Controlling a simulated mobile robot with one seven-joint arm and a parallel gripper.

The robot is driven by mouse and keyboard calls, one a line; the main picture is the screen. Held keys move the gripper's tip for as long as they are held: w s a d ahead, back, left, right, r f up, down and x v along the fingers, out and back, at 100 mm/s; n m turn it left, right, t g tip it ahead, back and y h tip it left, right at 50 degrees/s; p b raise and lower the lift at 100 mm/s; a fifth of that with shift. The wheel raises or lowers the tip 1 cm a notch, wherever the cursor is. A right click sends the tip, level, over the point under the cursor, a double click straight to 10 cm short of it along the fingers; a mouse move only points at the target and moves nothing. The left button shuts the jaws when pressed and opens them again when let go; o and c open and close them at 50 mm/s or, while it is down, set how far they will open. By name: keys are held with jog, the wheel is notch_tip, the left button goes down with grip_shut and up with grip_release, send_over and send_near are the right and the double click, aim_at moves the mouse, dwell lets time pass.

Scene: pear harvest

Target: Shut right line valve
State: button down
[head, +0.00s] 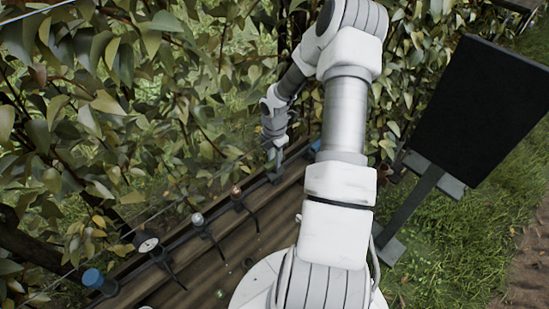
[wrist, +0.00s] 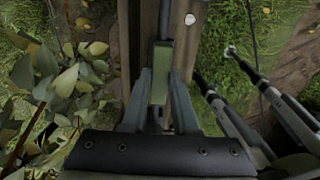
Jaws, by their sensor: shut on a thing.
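My gripper (wrist: 161,78) is shut on a green block-like handle (wrist: 160,60), seen between its two fingers in the wrist view. I take this handle to be the right line valve's. A dark pipe (wrist: 166,18) runs up from it, and the handle looks roughly in line with that pipe. In the head view my gripper (head: 275,155) reaches down to the far part of the wooden rail. The handle is too small to make out there, and the valve body is mostly hidden behind the fingers.
Several fittings line the wooden rail (head: 185,262): a blue cap (head: 92,277), a white-faced gauge (head: 147,245), a grey knob (head: 197,219) and a copper-coloured knob (head: 236,192). Leafy branches (head: 60,120) crowd the left. A black panel (head: 485,110) stands on grass at the right.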

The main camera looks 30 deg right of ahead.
jog(key=m+b, duration=0.1)
jog(key=m, duration=0.3)
jog(key=shift+m, duration=0.3)
jog(key=m+b, duration=0.1)
jog(key=m, duration=0.3)
jog(key=shift+f+m, duration=0.1)
jog(key=shift+m, duration=0.2)
jog(key=m+b, duration=0.1)
jog(key=m, duration=0.3)
jog(key=shift+m+b, duration=0.3)
jog(key=shift+b, duration=0.1)
jog(key=shift+m+b, duration=0.65)
jog(key=shift+m, duration=1.45)
jog(key=c, duration=0.7)
grip_release()
